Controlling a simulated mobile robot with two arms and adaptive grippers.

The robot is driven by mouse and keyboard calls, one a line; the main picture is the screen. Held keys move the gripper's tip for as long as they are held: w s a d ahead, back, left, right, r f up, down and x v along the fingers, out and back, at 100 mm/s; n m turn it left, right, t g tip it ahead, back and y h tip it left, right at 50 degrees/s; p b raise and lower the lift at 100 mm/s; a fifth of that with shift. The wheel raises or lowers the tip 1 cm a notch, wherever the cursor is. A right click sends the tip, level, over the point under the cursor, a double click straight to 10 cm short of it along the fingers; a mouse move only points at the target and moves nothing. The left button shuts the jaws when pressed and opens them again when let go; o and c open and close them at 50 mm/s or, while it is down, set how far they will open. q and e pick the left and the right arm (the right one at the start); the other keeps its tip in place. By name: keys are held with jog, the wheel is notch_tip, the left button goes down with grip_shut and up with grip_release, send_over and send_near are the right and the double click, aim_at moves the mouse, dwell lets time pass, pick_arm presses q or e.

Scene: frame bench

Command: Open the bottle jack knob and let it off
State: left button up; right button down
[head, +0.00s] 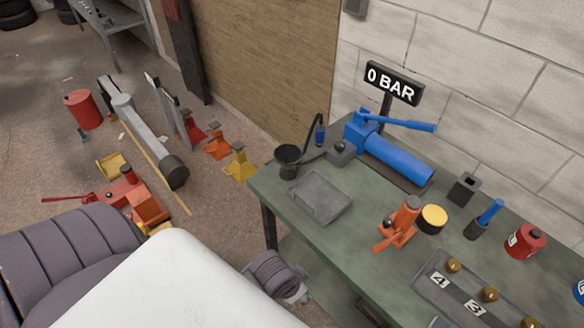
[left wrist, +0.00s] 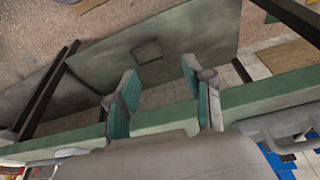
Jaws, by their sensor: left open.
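The bottle jack (head: 402,218) is orange-red and stands upright on the green workbench, right of the grey tray. An orange part sticks out low at its front left; I cannot make out the knob clearly. My left gripper (left wrist: 160,90) is open in the left wrist view, with teal pads on both fingers and nothing between them. The bottle jack is not recognisable in that view. In the head view my left arm comes in from the lower left, and its end is low at the bench's front left edge, well apart from the jack. My right gripper is not in view.
The workbench (head: 340,238) holds a grey tray (head: 320,196), a black funnel cup (head: 288,160), a blue pump (head: 398,160) below a "0 BAR" sign (head: 393,83), a yellow-topped can (head: 433,219), a red can (head: 525,241) and a numbered tray (head: 440,299). Jacks and stands lie on the floor.

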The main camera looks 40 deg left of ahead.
pick_arm(q)
jog(key=shift+n, duration=0.3)
jog(key=shift+s+a+f, duration=0.2)
jog(key=shift+f, duration=0.5)
jog(key=shift+s+a+f, duration=0.15)
jog(key=shift+s+f, duration=0.1)
jog(key=shift+f, duration=0.4)
jog(key=shift+s+a+f, duration=0.2)
jog(key=shift+f, duration=0.5)
